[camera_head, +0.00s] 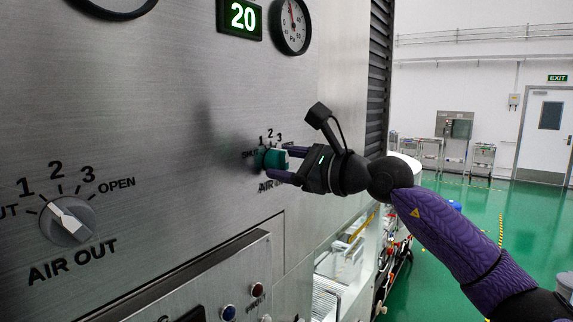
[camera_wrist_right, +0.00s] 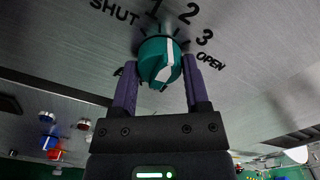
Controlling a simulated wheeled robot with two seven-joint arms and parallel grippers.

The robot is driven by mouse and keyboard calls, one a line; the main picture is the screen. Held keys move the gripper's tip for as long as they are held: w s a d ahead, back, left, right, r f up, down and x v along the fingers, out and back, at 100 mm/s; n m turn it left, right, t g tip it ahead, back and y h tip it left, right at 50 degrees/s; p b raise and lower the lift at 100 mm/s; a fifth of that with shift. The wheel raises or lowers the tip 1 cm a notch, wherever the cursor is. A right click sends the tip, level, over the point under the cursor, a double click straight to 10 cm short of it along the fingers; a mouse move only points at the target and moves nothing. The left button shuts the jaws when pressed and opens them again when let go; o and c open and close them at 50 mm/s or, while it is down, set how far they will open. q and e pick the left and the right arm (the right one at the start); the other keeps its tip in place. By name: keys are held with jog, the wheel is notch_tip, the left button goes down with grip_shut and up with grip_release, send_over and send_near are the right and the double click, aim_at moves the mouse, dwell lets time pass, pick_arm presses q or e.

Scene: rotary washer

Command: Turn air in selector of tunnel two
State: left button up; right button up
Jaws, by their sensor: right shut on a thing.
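The air in selector is a teal knob (camera_head: 271,159) with a white stripe, on the metal panel. Its label is partly hidden in the head view. In the right wrist view the knob (camera_wrist_right: 158,62) sits between the fingers, under a dial marked SHUT, 1, 2, 3, OPEN. The stripe's upper end points up toward the numbers 1 and 2; I cannot tell the exact mark. My right gripper (camera_head: 285,164) reaches in from the right and is shut on the knob, its purple fingers (camera_wrist_right: 160,66) on both sides. My left gripper is not in view.
A grey AIR OUT selector (camera_head: 68,220) is at the left of the panel. A green display (camera_head: 239,17) reading 20 and a round gauge (camera_head: 291,25) are above. A lower box (camera_head: 210,285) with coloured buttons juts out below. Open green floor (camera_head: 500,215) lies right.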

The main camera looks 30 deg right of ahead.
jog(key=m, duration=0.3)
jog(key=shift+m, duration=2.1)
jog(key=o, duration=1.3)
jog(key=shift+c, duration=0.2)
jog(key=shift+s, duration=0.1)
jog(key=b+v, duration=0.7)
jog(key=v, duration=0.3)
